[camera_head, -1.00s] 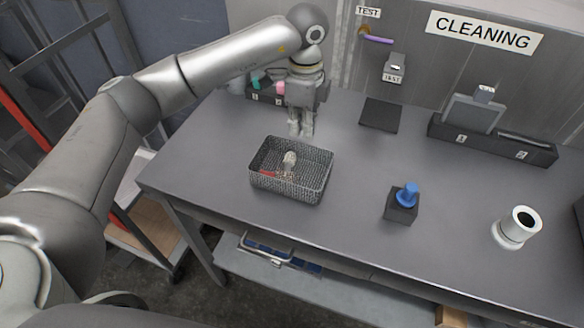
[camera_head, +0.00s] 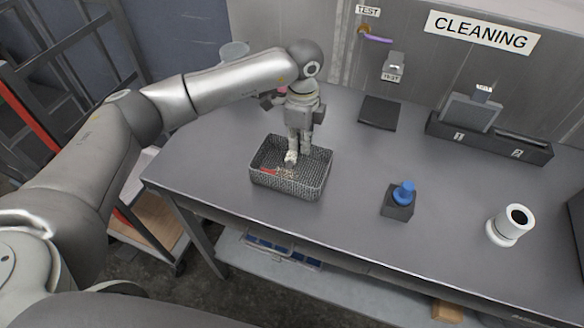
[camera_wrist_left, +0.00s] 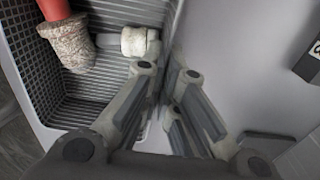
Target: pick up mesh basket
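The mesh basket (camera_head: 318,180) is a grey wire box near the table's left front. It also shows in the left wrist view (camera_wrist_left: 32,72). It holds a white piece (camera_wrist_left: 140,41) and a rough, pale piece with a red part (camera_wrist_left: 70,42). My left gripper (camera_head: 298,152) points down at the basket's far wall. In the left wrist view its fingers (camera_wrist_left: 166,74) straddle that wall, one on the inner side and one outside, with a gap between them. Whether either finger touches the wall cannot be told. My right gripper is not in view.
The grey table (camera_head: 350,220) is clear around the basket. A black block with a blue top (camera_head: 400,203) and a white cylinder (camera_head: 508,227) stand to the right. A dark flat pad (camera_head: 379,113) and a dark numbered holder (camera_head: 488,138) lie along the back wall.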

